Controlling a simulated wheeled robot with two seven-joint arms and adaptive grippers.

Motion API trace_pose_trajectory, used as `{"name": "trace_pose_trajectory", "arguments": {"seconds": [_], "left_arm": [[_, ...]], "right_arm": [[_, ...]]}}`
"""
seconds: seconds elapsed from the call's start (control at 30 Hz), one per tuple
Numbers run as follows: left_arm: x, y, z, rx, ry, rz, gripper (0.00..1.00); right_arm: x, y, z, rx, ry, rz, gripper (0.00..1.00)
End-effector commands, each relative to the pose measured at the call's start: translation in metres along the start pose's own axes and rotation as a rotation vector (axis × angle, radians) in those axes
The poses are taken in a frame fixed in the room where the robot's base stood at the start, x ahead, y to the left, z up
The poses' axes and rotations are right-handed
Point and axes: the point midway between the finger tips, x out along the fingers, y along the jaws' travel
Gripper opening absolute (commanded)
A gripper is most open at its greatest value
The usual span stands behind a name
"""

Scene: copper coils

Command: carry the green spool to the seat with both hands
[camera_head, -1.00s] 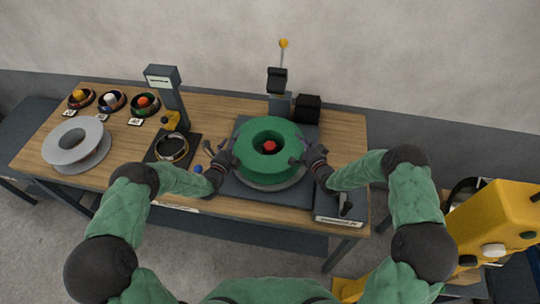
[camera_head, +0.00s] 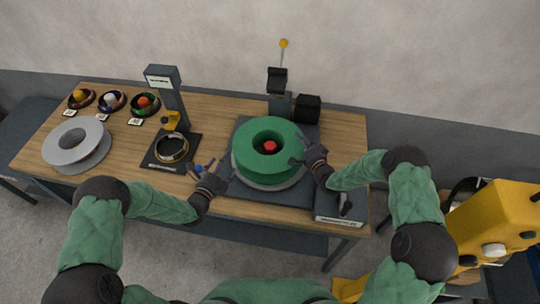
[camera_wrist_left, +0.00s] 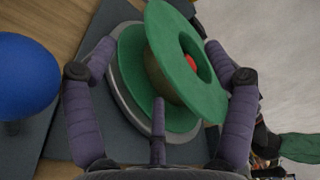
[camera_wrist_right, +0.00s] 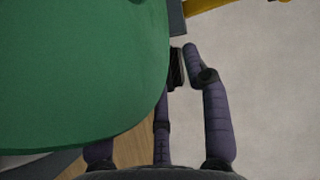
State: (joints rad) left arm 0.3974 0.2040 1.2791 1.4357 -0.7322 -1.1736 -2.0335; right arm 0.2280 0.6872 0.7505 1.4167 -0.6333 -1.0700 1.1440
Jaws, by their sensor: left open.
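The green spool (camera_head: 268,148) lies flat above the grey round seat plate (camera_head: 268,186), with a red-topped post (camera_head: 269,147) showing in its centre hole. In the left wrist view the spool (camera_wrist_left: 190,75) shows two green flanges over the plate. My left gripper (camera_head: 222,173) is open and empty, just left of the spool and apart from it. My right gripper (camera_head: 302,158) is at the spool's right rim. In the right wrist view the spool (camera_wrist_right: 70,75) hides one finger, so its grip is unclear.
A grey spool (camera_head: 75,143) lies at the table's left. A dark stand with a gold-rimmed ring (camera_head: 171,148) and several small bowls (camera_head: 145,104) are left of the seat. A blue ball (camera_wrist_left: 25,75) is near my left gripper. A yellow machine (camera_head: 495,228) stands at the right.

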Motion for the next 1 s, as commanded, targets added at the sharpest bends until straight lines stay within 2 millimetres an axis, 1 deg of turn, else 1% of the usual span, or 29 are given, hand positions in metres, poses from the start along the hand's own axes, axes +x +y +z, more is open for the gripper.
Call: {"name": "trace_pose_trajectory", "arguments": {"seconds": [0.03,0.1,0.17,0.2,0.57,0.67,0.9,1.0], "left_arm": [[0.000,0.000,0.000,0.000,0.000,0.000,0.85],[0.000,0.000,0.000,0.000,0.000,0.000,0.85],[0.000,0.000,0.000,0.000,0.000,0.000,0.85],[0.000,0.000,0.000,0.000,0.000,0.000,0.85],[0.000,0.000,0.000,0.000,0.000,0.000,0.85],[0.000,0.000,0.000,0.000,0.000,0.000,0.85],[0.000,0.000,0.000,0.000,0.000,0.000,0.85],[0.000,0.000,0.000,0.000,0.000,0.000,0.85]], "right_arm": [[0.001,-0.002,-0.002,-0.002,0.002,-0.004,0.47],[0.001,-0.002,-0.002,-0.001,0.002,-0.004,0.68],[0.001,-0.002,-0.001,-0.001,0.002,-0.004,0.85],[0.001,-0.002,-0.001,-0.001,0.002,-0.004,0.87],[-0.001,0.000,-0.002,0.000,0.001,-0.001,0.87],[-0.004,0.003,-0.010,-0.001,0.003,0.000,0.87],[-0.019,0.014,-0.042,0.000,0.004,0.002,0.87],[-0.024,0.018,-0.051,0.000,0.003,0.001,0.87]]}}
